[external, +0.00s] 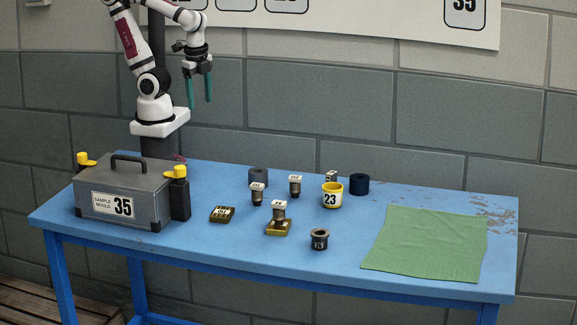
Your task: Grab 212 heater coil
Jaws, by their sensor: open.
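My gripper (199,104) hangs high over the back left of the table, its two teal fingers pointing down, apart and empty. Several small parts with pale number tags stand on the blue table: one left of centre (257,196), one at the centre back (295,188), one on a brass plate (279,212), and one partly hidden behind the yellow cup (332,175). Their tag numbers are too small to read, so I cannot tell which thing is the 212 heater coil. My gripper is far from all of them.
A grey mould case marked 35 (128,185) fills the table's left end. A flat brass piece (222,214), yellow cup marked 23 (332,197), grey cylinder (258,177), dark blue cylinder (359,185) and dark collar (319,240) stand about. A green cloth (428,245) lies right.

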